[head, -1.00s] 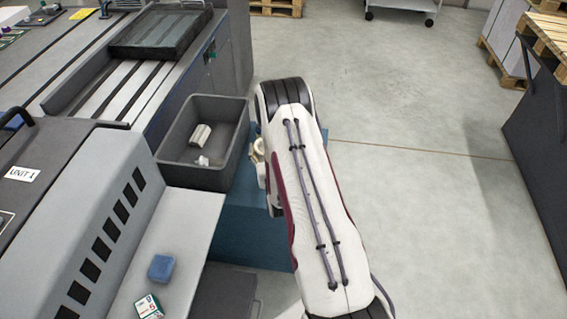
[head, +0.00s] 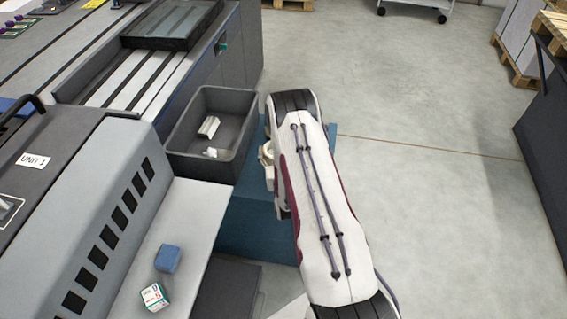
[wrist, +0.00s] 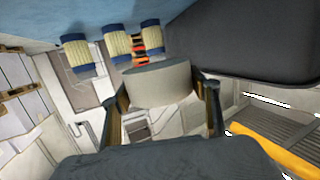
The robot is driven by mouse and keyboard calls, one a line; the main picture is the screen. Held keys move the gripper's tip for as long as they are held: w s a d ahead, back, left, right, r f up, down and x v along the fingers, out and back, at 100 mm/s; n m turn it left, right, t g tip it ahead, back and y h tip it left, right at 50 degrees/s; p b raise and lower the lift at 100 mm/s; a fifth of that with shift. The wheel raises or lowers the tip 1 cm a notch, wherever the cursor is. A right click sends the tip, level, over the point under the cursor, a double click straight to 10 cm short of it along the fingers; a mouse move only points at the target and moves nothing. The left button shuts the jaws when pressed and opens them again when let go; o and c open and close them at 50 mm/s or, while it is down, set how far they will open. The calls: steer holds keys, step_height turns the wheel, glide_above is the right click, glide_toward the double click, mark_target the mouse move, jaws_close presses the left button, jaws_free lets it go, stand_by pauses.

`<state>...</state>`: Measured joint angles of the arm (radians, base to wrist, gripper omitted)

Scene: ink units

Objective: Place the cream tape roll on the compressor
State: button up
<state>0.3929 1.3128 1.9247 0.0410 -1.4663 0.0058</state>
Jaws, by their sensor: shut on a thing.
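In the wrist view, my gripper (wrist: 165,108) is shut on the cream tape roll (wrist: 160,82), a pale greyish-cream cylinder held between the two fingers. A blue surface (wrist: 100,18), which looks like the compressor, fills the upper left there, with several cream ribbed cylinders with blue ends along its edge. The roll overlaps the lower edge of this row in the picture; I cannot tell whether they touch. In the head view, the blue body (head: 250,225) stands below and beside the bin, partly behind my arm.
A dark grey bin (head: 180,137) holding small pale items stands left of my arm; its dark side seems to show in the wrist view (wrist: 245,45). A blue block (head: 168,258) and a small box (head: 154,297) lie on the press shelf (head: 185,215). Open floor lies right.

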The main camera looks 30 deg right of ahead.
steer(key=shift+f, duration=2.65)
steer(key=shift+f, duration=2.1)
steer(key=shift+f, duration=0.15)
steer(key=o, duration=1.1)
steer(key=shift+r+v, duration=0.2)
steer(key=shift+v, duration=5.85)
